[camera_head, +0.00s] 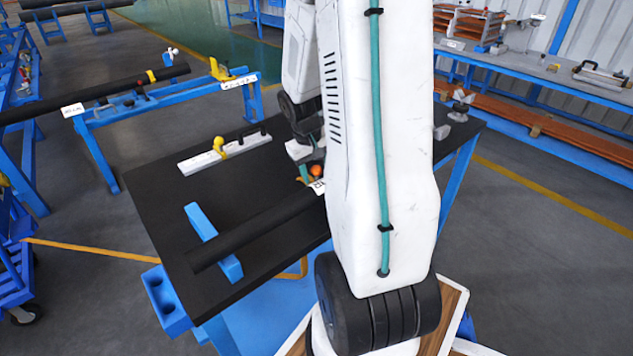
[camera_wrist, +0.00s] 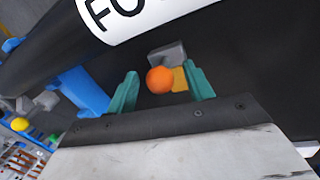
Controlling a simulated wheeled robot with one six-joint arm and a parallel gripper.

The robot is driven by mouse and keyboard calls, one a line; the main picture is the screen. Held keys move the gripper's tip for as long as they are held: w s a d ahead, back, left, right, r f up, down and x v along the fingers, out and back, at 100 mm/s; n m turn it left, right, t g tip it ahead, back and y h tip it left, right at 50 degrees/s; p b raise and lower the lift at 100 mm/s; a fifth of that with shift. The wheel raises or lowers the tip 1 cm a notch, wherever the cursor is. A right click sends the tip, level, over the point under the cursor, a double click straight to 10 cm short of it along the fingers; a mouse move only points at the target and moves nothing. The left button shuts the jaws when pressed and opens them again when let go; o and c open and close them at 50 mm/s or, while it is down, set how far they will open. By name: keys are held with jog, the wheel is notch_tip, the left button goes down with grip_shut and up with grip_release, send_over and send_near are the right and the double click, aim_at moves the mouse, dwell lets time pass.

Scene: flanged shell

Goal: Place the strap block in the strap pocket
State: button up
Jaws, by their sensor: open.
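An orange ball (camera_wrist: 159,80) shows between the teal fingers of my open gripper (camera_wrist: 163,84) in the wrist view. A yellow part (camera_wrist: 180,79) and a grey block (camera_wrist: 168,54) sit right behind it. These look like the strap block, but I cannot tell which part is which. The fingers stand on either side of the ball with a visible gap. In the head view the orange ball (camera_head: 316,170) shows beside my arm, near the labelled end of the black pipe; my arm hides much of this spot. I cannot make out the strap pocket.
The black pipe (camera_head: 262,228) rests on a blue support (camera_head: 213,240) on the dark table (camera_head: 160,215). A white bar with a yellow knob (camera_head: 220,150) lies farther back. The table's left side is mostly clear. Blue racks and a bench (camera_head: 540,68) stand beyond.

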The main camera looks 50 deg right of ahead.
jog(key=shift+f, duration=0.4)
grip_shut()
jog(key=shift+r, duration=0.1)
